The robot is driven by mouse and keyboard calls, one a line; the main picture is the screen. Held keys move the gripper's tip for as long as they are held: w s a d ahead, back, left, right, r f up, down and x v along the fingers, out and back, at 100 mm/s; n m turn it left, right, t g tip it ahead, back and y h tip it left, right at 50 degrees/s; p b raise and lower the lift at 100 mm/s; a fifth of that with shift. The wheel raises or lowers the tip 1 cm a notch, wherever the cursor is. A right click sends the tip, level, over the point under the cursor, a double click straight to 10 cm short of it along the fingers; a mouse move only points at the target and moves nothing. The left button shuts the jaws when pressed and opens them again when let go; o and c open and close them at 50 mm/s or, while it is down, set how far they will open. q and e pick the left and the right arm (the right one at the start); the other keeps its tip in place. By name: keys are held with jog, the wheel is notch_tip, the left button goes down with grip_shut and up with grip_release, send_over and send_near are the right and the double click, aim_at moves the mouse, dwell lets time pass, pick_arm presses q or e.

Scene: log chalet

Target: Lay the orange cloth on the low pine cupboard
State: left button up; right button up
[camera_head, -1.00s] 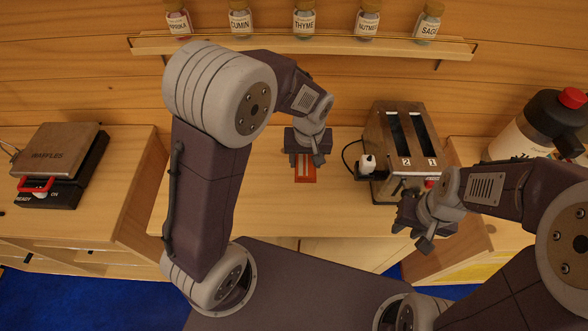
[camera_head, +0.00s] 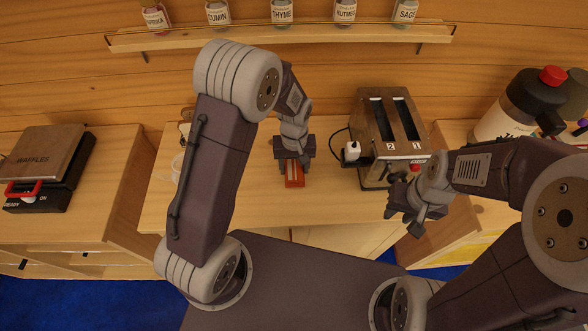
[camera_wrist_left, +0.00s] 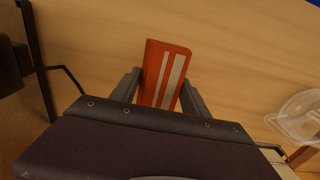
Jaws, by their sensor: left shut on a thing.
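The orange cloth (camera_head: 294,177), a small folded strip with pale stripes, is in my left gripper (camera_head: 294,158). In the left wrist view the cloth (camera_wrist_left: 158,62) sits between the two fingers (camera_wrist_left: 160,92), which are shut on it. It is over the top of the low pine cupboard (camera_head: 270,218), left of the toaster. Whether it touches the wood I cannot tell. My right gripper (camera_head: 408,208) looks open and empty, in front of the toaster.
A toaster (camera_head: 385,130) with a plug beside it stands on the cupboard. A clear container (camera_head: 177,166) is partly hidden behind my left arm. A waffle maker (camera_head: 42,165) is on the left unit, a flask (camera_head: 525,100) at right. Spice jars line the wall shelf (camera_head: 285,37).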

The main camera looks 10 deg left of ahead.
aim_at(294, 166)
pick_arm(q)
jog(key=shift+s+a+f, duration=0.1)
jog(key=shift+f, duration=1.05)
jog(key=o, duration=1.3)
notch_tip(294, 166, up, 12)
jog(key=shift+r, duration=0.1)
jog(key=s+a+f+m, duration=0.1)
jog(key=s+a, duration=0.1)
jog(key=s, duration=0.2)
jog(key=s+a+m, duration=0.1)
jog(key=s+a, duration=0.1)
jog(key=s, duration=0.2)
jog(key=s+a+f+m+t, duration=0.1)
jog(key=s+a, duration=0.1)
jog(key=s, duration=0.1)
jog(key=shift+s+a+f, duration=0.3)
jog(key=shift+s+a, duration=0.05)
jog(key=shift+s, duration=0.05)
